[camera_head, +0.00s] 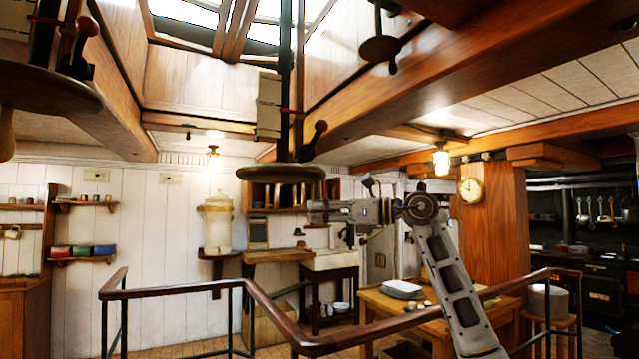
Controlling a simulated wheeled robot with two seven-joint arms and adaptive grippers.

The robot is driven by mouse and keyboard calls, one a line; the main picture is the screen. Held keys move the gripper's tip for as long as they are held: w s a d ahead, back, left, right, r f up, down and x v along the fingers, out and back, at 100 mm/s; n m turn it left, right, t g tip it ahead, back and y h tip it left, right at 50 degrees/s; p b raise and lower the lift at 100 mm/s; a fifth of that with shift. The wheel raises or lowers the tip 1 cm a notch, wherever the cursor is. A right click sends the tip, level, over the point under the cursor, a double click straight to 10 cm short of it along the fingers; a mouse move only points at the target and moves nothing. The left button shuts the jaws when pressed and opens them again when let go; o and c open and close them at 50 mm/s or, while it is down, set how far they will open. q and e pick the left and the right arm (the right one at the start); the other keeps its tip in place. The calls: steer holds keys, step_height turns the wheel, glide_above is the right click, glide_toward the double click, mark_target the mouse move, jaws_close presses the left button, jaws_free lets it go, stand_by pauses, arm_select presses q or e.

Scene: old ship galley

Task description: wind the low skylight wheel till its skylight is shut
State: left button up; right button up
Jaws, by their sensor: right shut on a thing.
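The low skylight wheel (280,173) is a dark disc at the bottom of a vertical shaft (284,80) in the middle of the view. A dark lever (315,140) with a red part stands above its right side. My right gripper (318,212) is just below the wheel's right edge, pointing left. It is shut on what seems to be the wheel's hanging handle, which is mostly hidden by the fingers. The skylight (265,10) shows bright panes and wooden frames at the top, partly cut off; how far it is open cannot be told. My left gripper is out of view.
Another wheel (45,92) hangs close at the left, and a further one (380,50) hangs higher at the right. A wooden handrail (350,339) runs across the front. A table (372,297) stands behind it, and beams (480,60) cross overhead.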

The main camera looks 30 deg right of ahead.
stand_by(0.3)
steer(key=shift+s+a+f+b, duration=0.1)
steer(key=shift+s+a+b, duration=0.1)
steer(key=shift+s+b, duration=0.2)
steer(key=s+a, duration=0.1)
steer(key=s+b, duration=0.1)
steer(key=s+a, duration=0.1)
steer(key=s, duration=0.1)
steer(key=shift+a, duration=0.3)
steer(key=shift+s+a, duration=0.3)
steer(key=shift+a, duration=0.15)
steer(key=a, duration=0.2)
steer(key=s+a, duration=0.1)
steer(key=a, duration=0.1)
steer(key=shift+s+a, duration=0.15)
steer(key=shift+a, duration=0.1)
steer(key=shift+r, duration=0.2)
